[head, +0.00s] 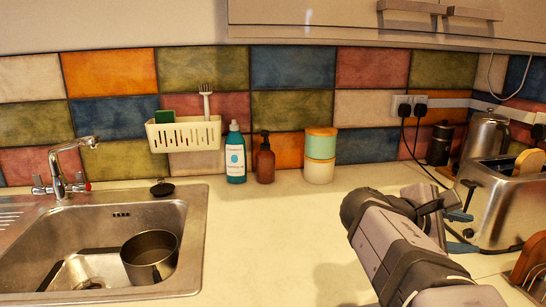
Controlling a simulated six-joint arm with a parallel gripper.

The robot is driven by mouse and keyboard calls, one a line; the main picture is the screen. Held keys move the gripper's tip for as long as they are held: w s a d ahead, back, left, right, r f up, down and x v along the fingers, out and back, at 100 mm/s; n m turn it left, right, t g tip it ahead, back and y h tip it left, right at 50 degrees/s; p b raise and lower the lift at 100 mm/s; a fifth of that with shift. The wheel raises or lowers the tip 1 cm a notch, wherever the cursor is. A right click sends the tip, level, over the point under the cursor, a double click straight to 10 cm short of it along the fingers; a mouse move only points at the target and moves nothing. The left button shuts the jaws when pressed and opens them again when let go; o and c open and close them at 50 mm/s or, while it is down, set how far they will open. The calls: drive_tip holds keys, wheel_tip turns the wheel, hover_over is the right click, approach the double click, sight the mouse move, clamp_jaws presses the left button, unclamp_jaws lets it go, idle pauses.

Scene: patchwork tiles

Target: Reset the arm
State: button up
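My arm rises from the lower right corner and bends over the worktop. My gripper (458,205) is at its far end, in front of the toaster's left side. It is small and partly lost against the toaster and the arm link, so I cannot tell whether its fingers are apart or together. I see no object clearly held in it.
The steel toaster (492,212) and kettle (484,137) stand close by at the right, with black cables (420,160). A blue bottle (235,155), brown bottle (265,160) and canister (320,158) line the wall. The sink (190,222) holds a pot (150,262). The middle worktop is clear.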

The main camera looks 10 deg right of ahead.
drive_tip(key=s+a+f+n+g+y+b, duration=0.15)
drive_tip(key=s+a+f+g+y, duration=0.25)
drive_tip(key=s+a+f, duration=0.5)
drive_tip(key=s+a+f+n+g+y+b, duration=0.1)
drive_tip(key=s+a+f+g+y+b, duration=0.3)
drive_tip(key=s+f, duration=0.6)
drive_tip(key=w+a+f+m+t+y+p, duration=0.25)
drive_tip(key=w+a+f+m, duration=0.35)
drive_tip(key=f, duration=0.3)
drive_tip(key=w+a+f+m+t+y+p, duration=0.1)
drive_tip(key=w+a+f+m+t+y, duration=0.25)
drive_tip(key=a+f+m, duration=0.4)
wheel_tip(320, 180, up, 25)
drive_tip(key=w+a+n+p, duration=0.1)
drive_tip(key=p, duration=2.5)
drive_tip(key=shift+a+h, duration=0.3)
drive_tip(key=shift+a, duration=0.1)
